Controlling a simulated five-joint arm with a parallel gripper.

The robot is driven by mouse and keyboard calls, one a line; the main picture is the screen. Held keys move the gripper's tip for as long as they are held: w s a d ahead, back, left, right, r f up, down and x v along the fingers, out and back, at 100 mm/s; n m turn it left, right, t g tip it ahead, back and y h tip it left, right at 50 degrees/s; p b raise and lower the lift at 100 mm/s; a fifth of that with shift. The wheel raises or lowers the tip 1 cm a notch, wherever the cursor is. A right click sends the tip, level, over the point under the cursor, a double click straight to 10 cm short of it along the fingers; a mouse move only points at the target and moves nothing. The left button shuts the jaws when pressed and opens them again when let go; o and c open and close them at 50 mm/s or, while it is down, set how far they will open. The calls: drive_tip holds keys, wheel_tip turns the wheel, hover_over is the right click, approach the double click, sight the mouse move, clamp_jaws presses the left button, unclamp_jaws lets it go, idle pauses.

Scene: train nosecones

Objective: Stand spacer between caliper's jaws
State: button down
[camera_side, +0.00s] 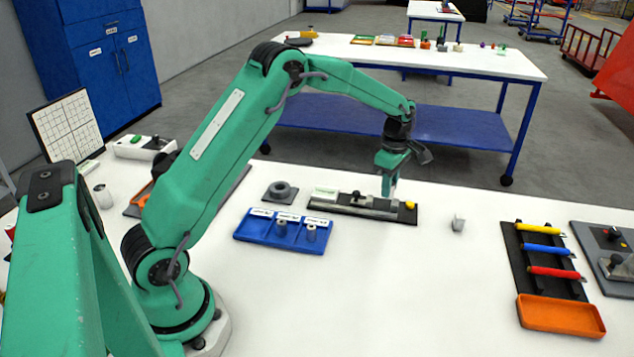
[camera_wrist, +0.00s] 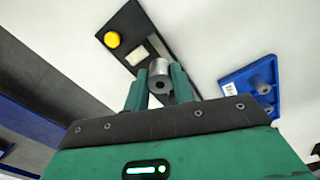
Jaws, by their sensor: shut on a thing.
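My gripper (camera_side: 388,192) is over the right part of the caliper's black base and points down. In the wrist view its two green fingers (camera_wrist: 161,82) are shut on a grey cylindrical spacer (camera_wrist: 159,70) with a hole in its end. The side view does not show the spacer clearly. The caliper (camera_side: 375,207) lies on its black base, with a yellow knob (camera_side: 410,205) at the right end. Its metal bar (camera_wrist: 158,46) shows just beyond the spacer in the wrist view. I cannot tell whether the spacer is between the jaws or touching.
A blue tray (camera_side: 268,242) holding small grey spacers (camera_side: 311,233) stands front left of the caliper. A grey ring on a plate (camera_side: 281,190) is left. A small grey block (camera_side: 458,223) and a rack of coloured handles (camera_side: 545,250) are right.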

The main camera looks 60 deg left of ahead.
sight(381, 208)
drive_tip(key=shift+w+a+f, duration=0.3)
drive_tip(key=shift+a+f, duration=0.2)
drive_tip(key=shift+a, duration=0.3)
drive_tip(key=shift+w+a+f, duration=0.3)
drive_tip(key=shift+a+f, duration=0.15)
drive_tip(key=shift+a, duration=0.3)
drive_tip(key=shift+f, duration=2)
drive_tip(key=shift+f, duration=0.15)
drive_tip(key=c, duration=1.2)
unclamp_jaws()
drive_tip(key=shift+o, duration=0.2)
wheel_tip(381, 208, up, 12)
drive_tip(key=shift+s+r, duration=0.1)
drive_tip(key=shift+r, duration=0.15)
